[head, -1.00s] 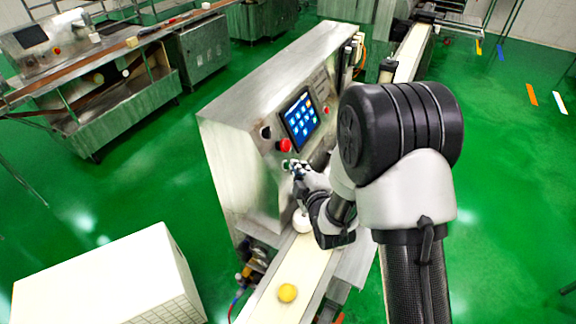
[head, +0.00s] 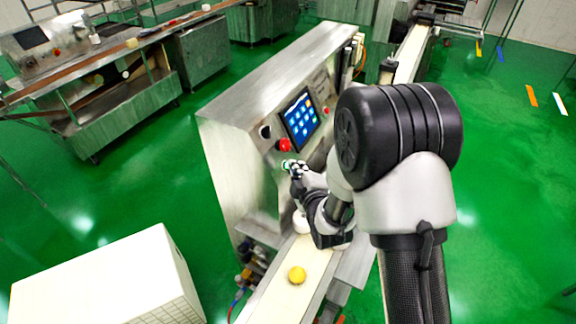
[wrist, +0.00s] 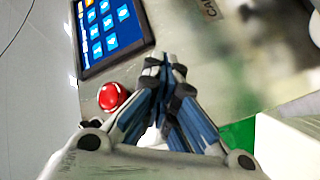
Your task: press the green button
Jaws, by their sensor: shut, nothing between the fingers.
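The machine's steel front panel (head: 222,150) stands in the middle of the head view. A small green spot (head: 286,163), which looks like the green button, shows just below the red button, partly covered by my fingertips. My gripper (head: 294,167) is shut and empty, its tips at or very close to that spot; I cannot tell whether they touch it. In the wrist view my gripper (wrist: 163,66) has its fingertips together in front of the panel, and no green button shows there.
A red mushroom button (head: 285,145) sits above my fingertips, also in the wrist view (wrist: 112,96). A blue touchscreen (head: 300,119) is above it. A yellow ball (head: 297,275) lies on the conveyor belt (head: 275,300) below my arm. A white box (head: 100,275) stands at lower left.

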